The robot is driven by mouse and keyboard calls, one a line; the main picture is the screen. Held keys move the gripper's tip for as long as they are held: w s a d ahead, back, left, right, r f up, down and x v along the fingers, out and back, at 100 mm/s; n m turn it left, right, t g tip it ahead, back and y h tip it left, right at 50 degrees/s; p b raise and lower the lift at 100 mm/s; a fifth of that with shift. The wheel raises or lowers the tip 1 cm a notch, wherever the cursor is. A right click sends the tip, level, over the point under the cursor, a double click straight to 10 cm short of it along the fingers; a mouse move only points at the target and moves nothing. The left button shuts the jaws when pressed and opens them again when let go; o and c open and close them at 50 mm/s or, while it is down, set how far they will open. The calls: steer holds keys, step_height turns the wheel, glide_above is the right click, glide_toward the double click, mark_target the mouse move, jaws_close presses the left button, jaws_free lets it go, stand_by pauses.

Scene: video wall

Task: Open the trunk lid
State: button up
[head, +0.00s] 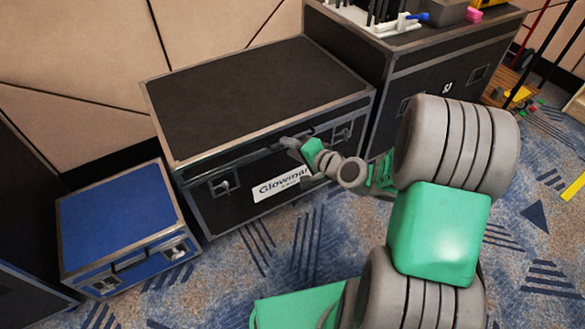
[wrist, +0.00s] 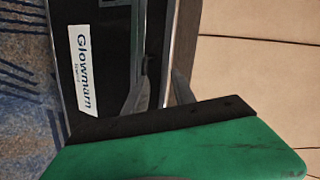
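The trunk is a large black case with metal edges and a white "Glowmarn" label on its front. Its lid (head: 250,92) is down, with a dark flat top. My gripper (head: 293,144) is at the upper front edge, right of the middle and above the label. In the wrist view my gripper (wrist: 162,80) has its two fingers apart, one over the dark front side and one toward the lid side, with the metal edge strip (wrist: 169,45) running between them. I cannot tell whether the fingers touch the lid. A latch (head: 223,186) shows at the front left.
A blue case (head: 118,217) stands on the carpet at the left of the trunk. A taller black case (head: 440,62) with items on top stands close on the right. A panelled wall (head: 95,110) is behind. Patterned carpet (head: 330,225) lies open in front.

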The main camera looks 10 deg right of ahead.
steer(key=w+d+f+m+t+h+b, duration=0.1)
steer(key=w+d+f+m+t+b, duration=0.15)
steer(key=d+f+m, duration=0.3)
steer(key=shift+n+t, duration=0.25)
steer(key=shift+n, duration=0.1)
steer(key=x, duration=0.3)
steer(key=a+b+x, duration=0.1)
steer(key=x, duration=0.3)
steer(key=shift+s+r, duration=0.15)
jaws_close()
stand_by(0.5)
